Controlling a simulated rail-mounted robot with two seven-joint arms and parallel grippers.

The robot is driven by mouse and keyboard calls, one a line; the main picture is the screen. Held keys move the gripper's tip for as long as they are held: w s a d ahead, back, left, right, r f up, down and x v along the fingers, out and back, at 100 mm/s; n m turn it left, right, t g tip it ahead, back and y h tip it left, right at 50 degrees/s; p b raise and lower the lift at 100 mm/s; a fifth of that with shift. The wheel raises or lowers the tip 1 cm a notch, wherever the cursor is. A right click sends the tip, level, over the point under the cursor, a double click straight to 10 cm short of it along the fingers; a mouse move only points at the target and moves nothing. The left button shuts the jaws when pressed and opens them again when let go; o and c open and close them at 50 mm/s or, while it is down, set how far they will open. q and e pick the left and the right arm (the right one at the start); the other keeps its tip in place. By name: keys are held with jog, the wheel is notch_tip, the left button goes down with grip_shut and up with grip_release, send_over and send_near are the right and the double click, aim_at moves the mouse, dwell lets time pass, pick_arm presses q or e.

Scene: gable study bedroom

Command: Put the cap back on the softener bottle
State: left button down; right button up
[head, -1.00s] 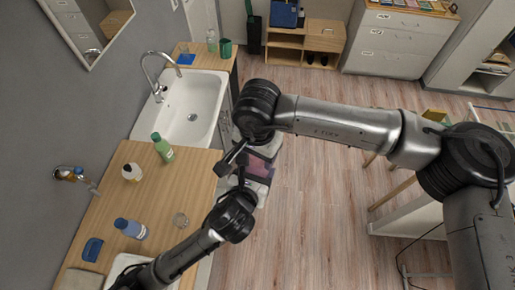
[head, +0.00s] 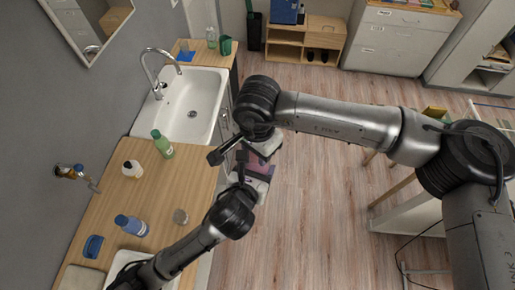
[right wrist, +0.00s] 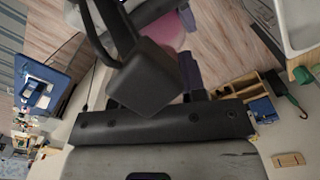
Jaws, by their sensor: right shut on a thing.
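I cannot tell which is the softener bottle. No loose cap can be made out.
A white sink (head: 205,95) with a tall tap lies beyond the bottles. Wooden floor (head: 310,220) is open to the right.

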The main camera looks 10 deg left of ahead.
jog(key=shift+m, duration=0.5)
jog(key=o, duration=1)
jog(key=shift+r, duration=2.25)
jog(key=o, duration=0.6)
